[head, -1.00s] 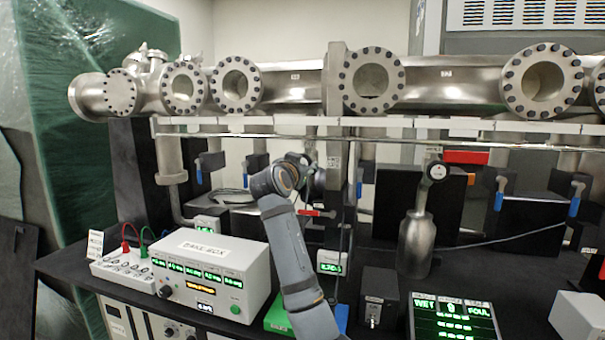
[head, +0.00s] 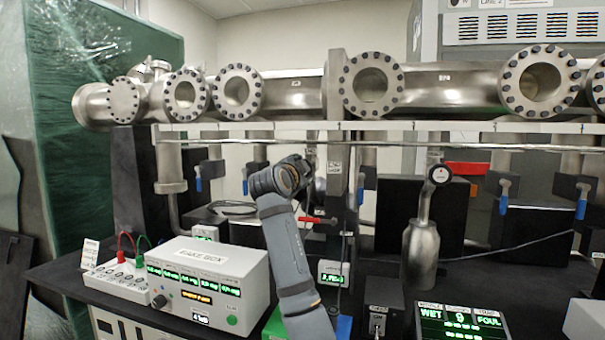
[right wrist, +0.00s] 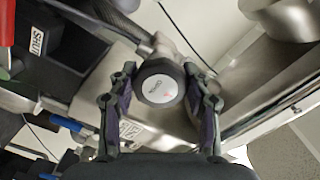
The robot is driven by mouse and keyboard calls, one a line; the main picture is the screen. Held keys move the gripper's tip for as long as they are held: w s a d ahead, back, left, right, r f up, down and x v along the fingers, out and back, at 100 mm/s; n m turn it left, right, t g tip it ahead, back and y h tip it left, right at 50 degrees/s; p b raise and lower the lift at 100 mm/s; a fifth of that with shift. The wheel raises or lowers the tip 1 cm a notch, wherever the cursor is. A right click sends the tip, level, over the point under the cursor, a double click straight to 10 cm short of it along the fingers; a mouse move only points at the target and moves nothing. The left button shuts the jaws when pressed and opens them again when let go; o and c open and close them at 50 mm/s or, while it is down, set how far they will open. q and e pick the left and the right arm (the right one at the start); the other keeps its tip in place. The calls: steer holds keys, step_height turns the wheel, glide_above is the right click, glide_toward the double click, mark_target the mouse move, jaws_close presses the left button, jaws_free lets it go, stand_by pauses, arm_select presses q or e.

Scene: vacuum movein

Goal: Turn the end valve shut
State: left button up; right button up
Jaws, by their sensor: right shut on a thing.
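The wrist hides most of the fingers and the knob there. My left gripper is not in view.
Flanged steel pipework (head: 290,92) spans the back above a rail. Several blue-handled valves hang below. A red lever (head: 318,220) is close under my wrist. A white instrument box (head: 205,285) and a green-lit display (head: 460,320) stand in front.

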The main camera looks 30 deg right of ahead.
steer(key=shift+f, duration=0.15)
stand_by(0.4)
steer(key=o, duration=1.2)
steer(key=shift+c, duration=0.2)
steer(key=v, duration=1.2)
